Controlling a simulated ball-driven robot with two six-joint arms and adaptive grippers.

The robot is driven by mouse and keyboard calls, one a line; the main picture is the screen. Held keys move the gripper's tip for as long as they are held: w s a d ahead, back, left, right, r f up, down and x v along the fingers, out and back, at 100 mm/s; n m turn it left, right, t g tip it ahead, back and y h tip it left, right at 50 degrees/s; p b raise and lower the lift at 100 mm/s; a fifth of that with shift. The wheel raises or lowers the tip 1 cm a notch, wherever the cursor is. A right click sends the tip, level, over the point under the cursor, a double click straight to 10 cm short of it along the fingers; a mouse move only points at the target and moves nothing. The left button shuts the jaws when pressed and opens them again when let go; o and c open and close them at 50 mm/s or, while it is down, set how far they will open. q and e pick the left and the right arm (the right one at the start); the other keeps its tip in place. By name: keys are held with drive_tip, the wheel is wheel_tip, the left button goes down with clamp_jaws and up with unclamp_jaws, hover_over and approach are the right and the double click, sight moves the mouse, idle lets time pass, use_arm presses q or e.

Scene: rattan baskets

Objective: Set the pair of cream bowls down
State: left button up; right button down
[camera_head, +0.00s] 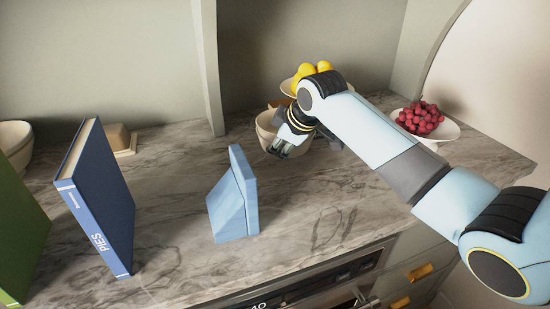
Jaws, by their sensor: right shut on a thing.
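The cream bowls (266,128) are at the back of the marble counter, right of the middle, one seeming to sit inside the other. My right gripper (282,151) is at their near side, pointing down, and is shut on them. My forearm and gripper hide much of the bowls. I cannot tell whether their base touches the counter. My left gripper is not in view.
A dish of yellow fruit (308,71) stands behind the bowls, and a white bowl of red berries (421,118) is to the right. A light blue wedge (236,200), a blue book (98,205) and a green book (20,245) stand nearer. The counter (330,205) is clear at front right.

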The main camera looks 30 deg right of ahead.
drive_tip(key=shift+w+a+f, duration=0.1)
drive_tip(key=shift+w, duration=0.35)
drive_tip(key=shift+w+f, duration=0.1)
drive_tip(key=shift+f, duration=0.1)
wheel_tip(320, 180, down, 3)
drive_tip(key=shift+f, duration=0.1)
drive_tip(key=shift+f+p, duration=0.3)
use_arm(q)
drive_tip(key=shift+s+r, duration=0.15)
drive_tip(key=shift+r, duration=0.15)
use_arm(e)
drive_tip(key=c, duration=1.3)
unclamp_jaws()
drive_tip(key=shift+f, duration=0.1)
drive_tip(key=shift+c, duration=0.2)
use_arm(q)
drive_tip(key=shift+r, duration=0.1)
use_arm(e)
drive_tip(key=v, duration=1.2)
